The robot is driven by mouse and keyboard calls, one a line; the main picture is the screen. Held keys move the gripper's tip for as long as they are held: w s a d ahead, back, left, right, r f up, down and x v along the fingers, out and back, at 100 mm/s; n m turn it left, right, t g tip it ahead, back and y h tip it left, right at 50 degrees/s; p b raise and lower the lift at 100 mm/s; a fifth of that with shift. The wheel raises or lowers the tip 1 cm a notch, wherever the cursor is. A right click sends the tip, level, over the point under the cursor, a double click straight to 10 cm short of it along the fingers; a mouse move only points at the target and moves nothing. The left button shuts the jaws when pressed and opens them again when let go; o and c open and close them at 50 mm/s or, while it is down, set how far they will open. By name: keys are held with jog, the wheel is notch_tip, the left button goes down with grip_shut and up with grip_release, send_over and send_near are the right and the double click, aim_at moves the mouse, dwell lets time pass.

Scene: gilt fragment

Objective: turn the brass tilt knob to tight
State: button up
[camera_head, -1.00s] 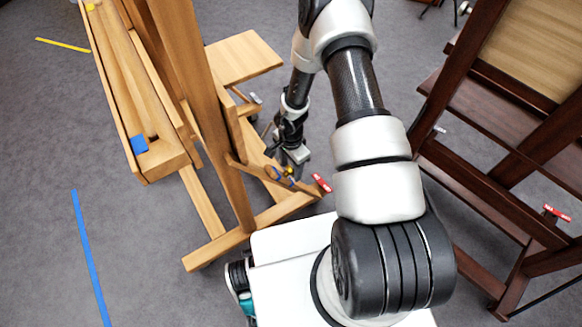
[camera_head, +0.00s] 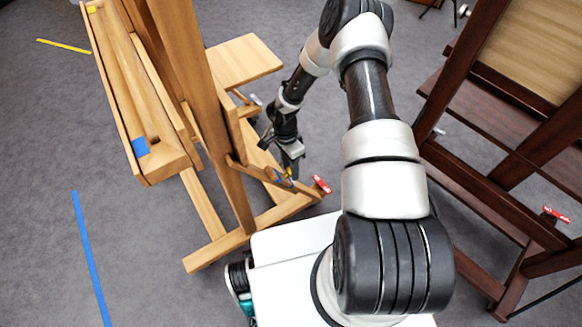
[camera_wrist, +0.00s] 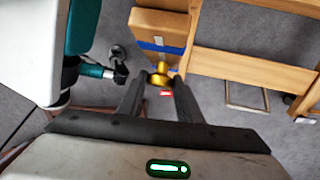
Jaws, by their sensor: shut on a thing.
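The brass tilt knob (camera_wrist: 160,75) shows in the wrist view on the end of a light wooden easel part, just below a strip of blue tape. My gripper (camera_wrist: 161,82) is shut on the knob, with one dark finger on each side of it. In the head view my gripper (camera_head: 291,172) is at the lower part of the light wooden easel (camera_head: 203,95). There the knob is mostly hidden by the gripper. I cannot read the knob's turn angle.
A red tag (camera_head: 321,184) sits on the easel's foot near my gripper. A dark wooden easel (camera_head: 475,180) stands at the right. The easel's upright (camera_head: 190,70) rises left of my arm. Blue tape (camera_head: 90,255) marks the open grey floor at the left.

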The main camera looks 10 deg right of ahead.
jog(key=shift+w+a+f+m+g+b, duration=0.1)
jog(key=shift+w+f+m+g+b, duration=0.2)
jog(key=shift+g+b, duration=0.3)
jog(key=shift+w+f+m+g+b, duration=0.15)
jog(key=shift+m+g+b, duration=0.25)
jog(key=shift+g+b, duration=0.2)
jog(key=g+b, duration=0.1)
jog(key=b, duration=0.1)
jog(key=m+g+b, duration=0.1)
jog(key=b, duration=0.1)
jog(key=shift+f, duration=0.25)
jog(key=shift+m+g+b, duration=0.6)
jog(key=shift+g+b, duration=0.2)
jog(key=shift+b, duration=0.3)
jog(key=shift+r+m+g+b, duration=0.25)
jog(key=shift+m+g+b, duration=0.45)
jog(key=shift+g, duration=0.5)
jog(key=o, duration=1)
